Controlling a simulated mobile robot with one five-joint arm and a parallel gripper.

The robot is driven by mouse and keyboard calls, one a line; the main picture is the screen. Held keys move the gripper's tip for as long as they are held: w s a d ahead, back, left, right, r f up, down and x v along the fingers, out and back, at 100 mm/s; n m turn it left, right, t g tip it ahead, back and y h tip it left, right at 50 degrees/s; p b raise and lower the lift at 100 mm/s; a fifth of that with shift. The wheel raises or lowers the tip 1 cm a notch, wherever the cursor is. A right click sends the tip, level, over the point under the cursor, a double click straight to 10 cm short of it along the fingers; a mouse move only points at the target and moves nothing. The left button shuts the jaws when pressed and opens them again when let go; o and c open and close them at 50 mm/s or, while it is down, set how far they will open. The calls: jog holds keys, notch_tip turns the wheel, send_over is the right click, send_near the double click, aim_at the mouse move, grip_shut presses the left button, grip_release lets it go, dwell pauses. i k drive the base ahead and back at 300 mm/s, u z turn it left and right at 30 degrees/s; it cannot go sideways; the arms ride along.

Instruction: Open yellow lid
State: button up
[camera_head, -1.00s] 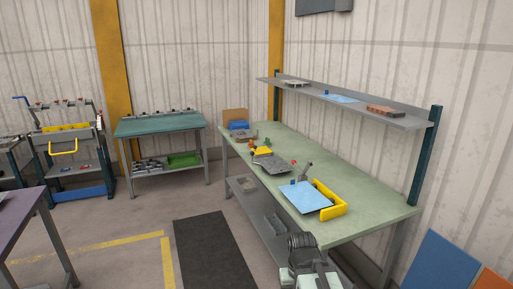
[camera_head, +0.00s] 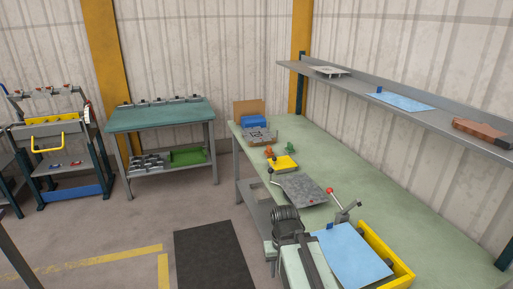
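A small yellow flap or block (camera_head: 284,162) sits on the green workbench (camera_head: 330,150), beyond a grey plate (camera_head: 304,190). A larger yellow piece (camera_head: 390,262) borders the right side of a light blue sheet (camera_head: 352,256) near the front of the bench. I cannot tell for certain which yellow part is the lid. My arm (camera_head: 302,258) shows at the lower middle, at the bench's left edge and beside the blue sheet. Its fingers cannot be made out. No contact with either yellow part is visible.
A red-knobbed lever (camera_head: 342,208) stands behind the blue sheet. A shelf (camera_head: 410,110) runs along the wall above the bench. A teal-topped table (camera_head: 160,115) stands at the back. The floor around the dark mat (camera_head: 213,258) is clear.

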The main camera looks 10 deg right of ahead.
aim_at(284, 162)
jog(key=u, duration=0.45)
jog(key=i, duration=1.6)
jog(key=u, duration=1.05)
jog(key=i, duration=0.95)
jog(key=z, duration=0.1)
jog(key=k, duration=0.5)
